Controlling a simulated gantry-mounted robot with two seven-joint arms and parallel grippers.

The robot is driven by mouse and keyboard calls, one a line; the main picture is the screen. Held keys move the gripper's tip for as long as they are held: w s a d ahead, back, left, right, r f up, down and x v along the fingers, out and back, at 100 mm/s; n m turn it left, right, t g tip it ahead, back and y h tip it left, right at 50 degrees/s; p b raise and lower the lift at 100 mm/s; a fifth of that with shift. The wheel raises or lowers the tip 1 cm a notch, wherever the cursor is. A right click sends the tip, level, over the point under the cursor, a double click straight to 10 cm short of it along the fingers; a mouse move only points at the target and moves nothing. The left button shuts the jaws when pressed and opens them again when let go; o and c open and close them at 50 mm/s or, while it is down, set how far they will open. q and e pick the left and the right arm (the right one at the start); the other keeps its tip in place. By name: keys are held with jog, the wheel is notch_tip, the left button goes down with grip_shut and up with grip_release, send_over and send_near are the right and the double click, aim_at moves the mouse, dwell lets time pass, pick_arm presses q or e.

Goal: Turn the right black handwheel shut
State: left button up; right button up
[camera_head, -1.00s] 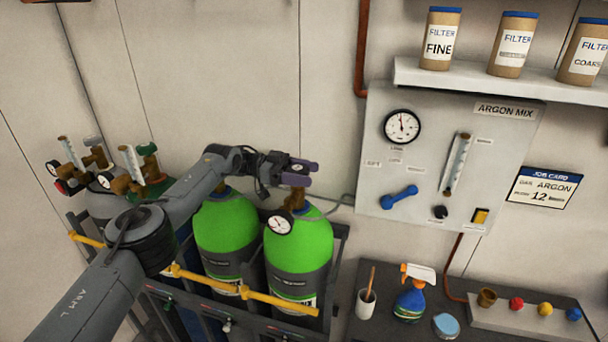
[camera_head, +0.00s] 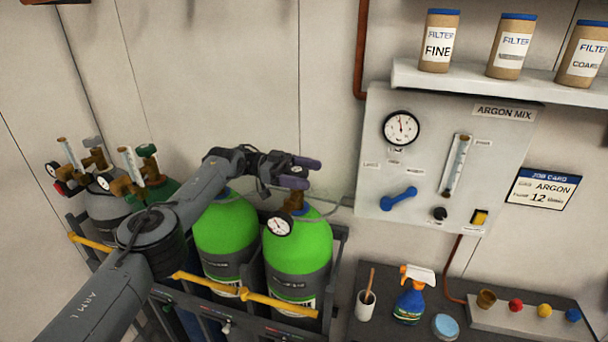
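The right green gas cylinder (camera_head: 305,248) stands in the rack with a brass valve (camera_head: 294,200) and a round gauge (camera_head: 279,224) on top. I cannot make out its black handwheel; my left gripper covers the valve top. My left gripper (camera_head: 304,172) is at this valve top, its two purple fingers apart, one behind the other, pointing right. A small dark part shows between them, and I cannot tell whether they touch the wheel. The left green cylinder (camera_head: 225,235) stands beside it, its top partly hidden by my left arm. My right gripper is not in view.
A yellow bar (camera_head: 245,294) crosses the front of the cylinders. More cylinders with brass regulators (camera_head: 122,186) stand at the left. The argon panel (camera_head: 430,150) is on the wall at right, above a bench with a spray bottle (camera_head: 412,296) and a cup (camera_head: 365,306).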

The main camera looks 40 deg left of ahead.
aim_at(306, 172)
pick_arm(q)
jog(key=shift+a+f, duration=0.1)
jog(key=shift+r, duration=0.5)
jog(key=r, duration=0.3)
jog(key=shift+d+r, duration=0.25)
jog(key=d+r+b, duration=0.1)
jog(key=d+r, duration=0.5)
jog(key=d, duration=0.5)
jog(key=shift+r, duration=0.3)
jog(key=shift+s+d, duration=0.1)
